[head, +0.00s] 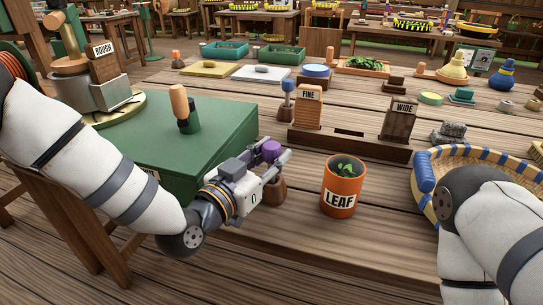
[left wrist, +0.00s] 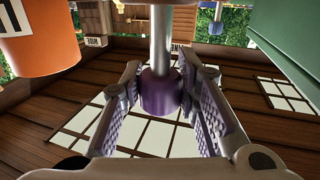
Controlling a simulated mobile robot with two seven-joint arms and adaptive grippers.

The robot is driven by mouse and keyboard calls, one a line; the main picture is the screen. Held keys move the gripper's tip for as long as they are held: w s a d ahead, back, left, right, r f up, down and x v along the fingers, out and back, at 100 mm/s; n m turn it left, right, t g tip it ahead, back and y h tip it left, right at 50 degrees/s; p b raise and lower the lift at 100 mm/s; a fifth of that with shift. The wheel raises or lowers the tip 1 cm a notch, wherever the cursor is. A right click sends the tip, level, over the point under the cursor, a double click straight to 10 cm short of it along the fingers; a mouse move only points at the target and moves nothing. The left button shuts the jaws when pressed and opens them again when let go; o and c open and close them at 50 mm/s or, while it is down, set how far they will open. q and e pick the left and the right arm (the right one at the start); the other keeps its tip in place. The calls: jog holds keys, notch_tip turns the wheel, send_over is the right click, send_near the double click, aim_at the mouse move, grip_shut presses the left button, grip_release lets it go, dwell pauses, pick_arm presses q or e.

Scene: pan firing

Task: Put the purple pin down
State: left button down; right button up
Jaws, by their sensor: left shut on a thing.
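My left gripper (head: 277,165) is shut on the purple pin (head: 271,150), just off the right side of the green box. In the left wrist view the pin's purple head (left wrist: 161,93) sits between the two finger pads, with a pale metal shaft running from it to the picture's top edge. A small brown wooden holder (head: 274,192) shows just below the gripper, partly hidden by it. I cannot tell whether the pin touches it. Only my right arm shows at the lower right; its gripper is out of view.
An orange LEAF cup (head: 341,193) stands close right of the gripper. The green box (head: 155,150) lies left. A dark rack with FINE (head: 308,108) and WIDE (head: 399,120) blocks stands behind. A blue-rimmed basket (head: 430,165) is right. Bare tabletop (head: 330,240) lies in front.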

pick_arm(q)
jog(key=shift+r, duration=0.1)
jog(key=c, duration=1.2)
grip_release()
jog(key=shift+s+r, duration=0.1)
jog(key=p+v, duration=0.1)
jog(key=v, duration=1)
jog(key=shift+s+a, duration=0.25)
jog(key=shift+a, duration=0.05)
pick_arm(e)
jog(key=shift+w+r+t, duration=0.3)
jog(key=shift+w+r, duration=0.4)
jog(key=shift+w, duration=0.05)
